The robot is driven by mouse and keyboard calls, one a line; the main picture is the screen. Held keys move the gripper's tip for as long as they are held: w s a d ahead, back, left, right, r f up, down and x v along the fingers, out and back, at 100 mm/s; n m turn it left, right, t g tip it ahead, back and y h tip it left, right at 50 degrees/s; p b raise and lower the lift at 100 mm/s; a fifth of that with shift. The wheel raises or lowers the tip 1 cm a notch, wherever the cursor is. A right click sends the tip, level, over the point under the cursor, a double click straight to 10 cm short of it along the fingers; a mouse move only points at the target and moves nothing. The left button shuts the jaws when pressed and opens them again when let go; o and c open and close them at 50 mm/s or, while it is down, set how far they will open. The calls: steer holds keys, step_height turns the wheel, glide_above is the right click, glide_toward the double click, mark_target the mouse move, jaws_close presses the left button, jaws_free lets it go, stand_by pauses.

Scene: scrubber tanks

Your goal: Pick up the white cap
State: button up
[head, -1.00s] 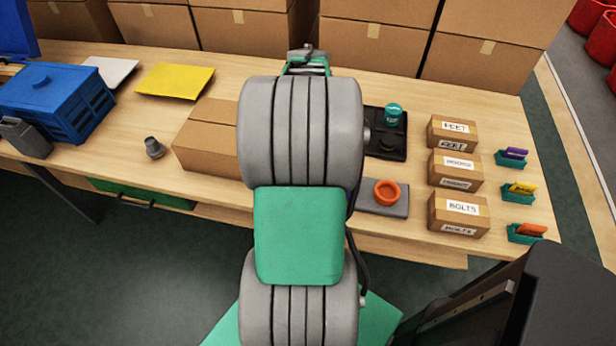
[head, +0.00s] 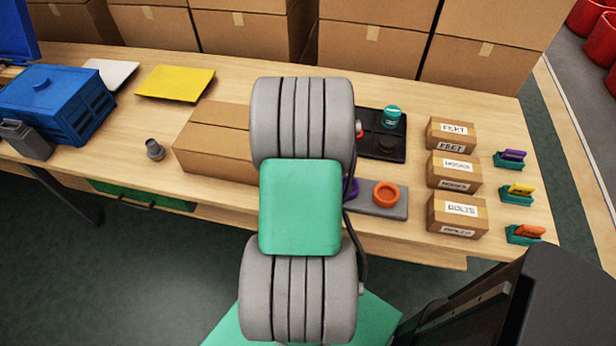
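I see no white cap in the head view; it may be hidden behind my arm. My arm stands up in the middle of the view and covers part of the table. My gripper is not visible, so whether it is open or shut does not show. A black tray (head: 399,155) right of my arm holds a teal lidded container (head: 391,117) and a dark round piece (head: 387,144). An orange ring (head: 386,194) sits on a grey plate (head: 401,211), with a purple piece (head: 351,189) partly hidden by my arm.
Labelled cartons (head: 457,216) and small teal holders (head: 523,235) stand at the right. A plain carton (head: 214,143) is left of my arm, near a grey fitting (head: 154,149). A blue crate (head: 62,104) and yellow sheet (head: 175,82) lie farther left. Large boxes line the back.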

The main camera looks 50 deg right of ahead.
steer(key=c, duration=1.2)
steer(key=shift+r, duration=0.65)
steer(key=s+a+r, duration=0.1)
steer(key=a+r, duration=0.3)
steer(key=s+a+r, duration=0.1)
steer(key=a+r, duration=0.3)
steer(key=a, duration=0.1)
steer(key=s+a+r+b, duration=0.1)
steer(key=a+r, duration=0.3)
steer(key=shift+s+a+r, duration=0.1)
steer(key=shift+a, duration=0.2)
steer(key=shift+r+p, duration=0.7)
steer(key=shift+r, duration=0.15)
steer(key=shift+r+p, duration=1.85)
steer(key=shift+r, duration=0.6)
